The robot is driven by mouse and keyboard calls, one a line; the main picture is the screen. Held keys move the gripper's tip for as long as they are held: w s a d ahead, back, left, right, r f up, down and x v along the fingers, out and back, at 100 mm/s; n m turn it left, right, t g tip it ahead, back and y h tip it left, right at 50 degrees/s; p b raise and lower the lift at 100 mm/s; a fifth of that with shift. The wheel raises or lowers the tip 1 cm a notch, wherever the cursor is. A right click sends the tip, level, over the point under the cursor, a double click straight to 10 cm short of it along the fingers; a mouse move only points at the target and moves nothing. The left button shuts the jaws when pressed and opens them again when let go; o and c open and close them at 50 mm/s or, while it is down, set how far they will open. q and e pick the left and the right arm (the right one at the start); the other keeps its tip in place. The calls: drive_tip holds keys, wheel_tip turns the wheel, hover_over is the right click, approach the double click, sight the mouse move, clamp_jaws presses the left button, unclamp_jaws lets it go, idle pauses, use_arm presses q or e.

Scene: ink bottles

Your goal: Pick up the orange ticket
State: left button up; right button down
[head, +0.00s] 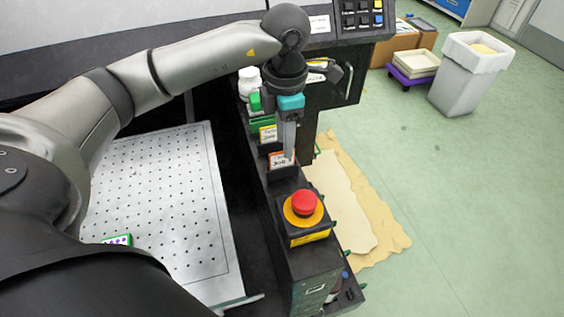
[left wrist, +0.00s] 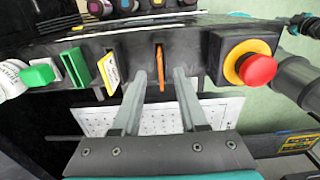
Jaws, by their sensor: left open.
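The orange ticket (head: 281,160) stands upright in a slot of the black ledge, with a white face showing in the head view. In the left wrist view the orange ticket (left wrist: 160,68) shows edge-on as a thin orange strip. My left gripper (head: 288,158) comes down from above, right at the ticket in the head view. In the left wrist view my left gripper (left wrist: 160,75) is open, with one finger on each side of the ticket and gaps between. I cannot tell exactly how deep the fingertips reach. My right gripper is not in view.
A yellow ticket (left wrist: 112,73) and a green one (left wrist: 106,68) stand beside it in the row. A red emergency button (head: 304,202) sits close on the other side. A white bottle (head: 249,80) stands at the far end. A perforated white plate (head: 160,190) lies left.

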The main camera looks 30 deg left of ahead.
sight(282, 154)
use_arm(q)
drive_tip(key=f, duration=0.4)
drive_tip(key=shift+s+a, duration=0.2)
drive_tip(key=shift+s, duration=0.1)
drive_tip(key=shift+f, duration=0.3)
clamp_jaws()
